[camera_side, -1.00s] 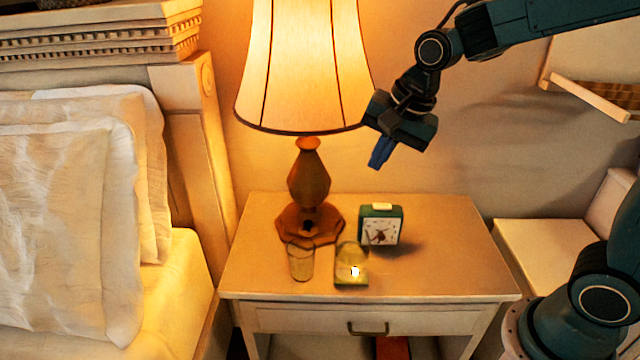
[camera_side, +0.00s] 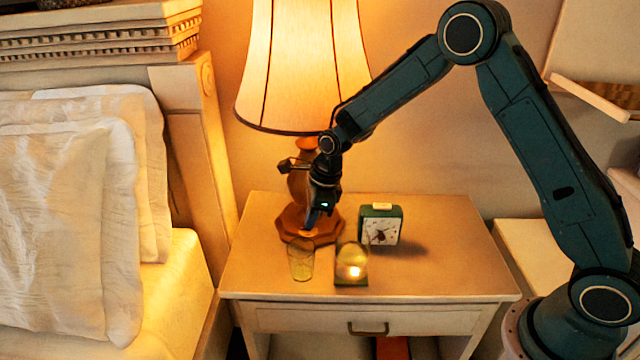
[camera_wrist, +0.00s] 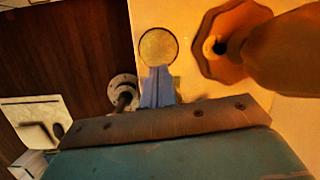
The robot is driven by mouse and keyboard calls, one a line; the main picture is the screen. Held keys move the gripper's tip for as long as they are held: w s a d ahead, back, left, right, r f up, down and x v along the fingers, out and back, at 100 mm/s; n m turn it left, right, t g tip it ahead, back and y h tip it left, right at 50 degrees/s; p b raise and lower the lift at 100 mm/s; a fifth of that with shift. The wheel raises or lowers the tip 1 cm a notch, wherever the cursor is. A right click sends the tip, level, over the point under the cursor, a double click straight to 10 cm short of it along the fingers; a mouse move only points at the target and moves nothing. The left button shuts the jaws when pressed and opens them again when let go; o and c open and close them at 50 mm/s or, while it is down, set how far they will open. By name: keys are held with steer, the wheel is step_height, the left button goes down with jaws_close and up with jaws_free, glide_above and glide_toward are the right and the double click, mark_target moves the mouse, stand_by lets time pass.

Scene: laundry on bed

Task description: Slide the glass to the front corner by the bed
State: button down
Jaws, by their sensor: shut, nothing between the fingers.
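The glass (camera_side: 301,260) is a clear yellowish tumbler standing upright near the front left of the nightstand top (camera_side: 440,260), in front of the lamp base. In the wrist view a round rim (camera_wrist: 158,46), which looks like the glass from above, lies just beyond my fingertips. My gripper (camera_side: 312,216) is shut and empty, pointing down above and slightly behind the glass. Its blue fingers (camera_wrist: 158,84) show together in the wrist view. I cannot tell whether they touch the glass; in the side view they look apart from it.
The lamp's wooden base (camera_side: 291,232) stands close behind my gripper. A small glowing domed item (camera_side: 350,266) sits right of the glass, and a green clock (camera_side: 381,226) behind it. The bed (camera_side: 180,290) is at the left. The nightstand's front left corner is clear.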

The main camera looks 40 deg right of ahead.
mark_target(299, 256)
steer(key=shift+w+a+f+m, duration=0.2)
steer(key=shift+f+m, duration=0.25)
steer(key=shift+f, duration=0.5)
steer(key=shift+w+a+f+m, duration=0.1)
steer(key=shift+w+f+m, duration=0.25)
steer(key=shift+f, duration=0.6)
steer(key=shift+s+f, duration=0.1)
steer(key=shift+x, duration=4.85)
steer(key=shift+a, duration=0.1)
steer(key=shift+w+a, duration=4.65)
steer(key=shift+a, duration=0.1)
steer(key=v, duration=1)
steer(key=shift+d, duration=0.1)
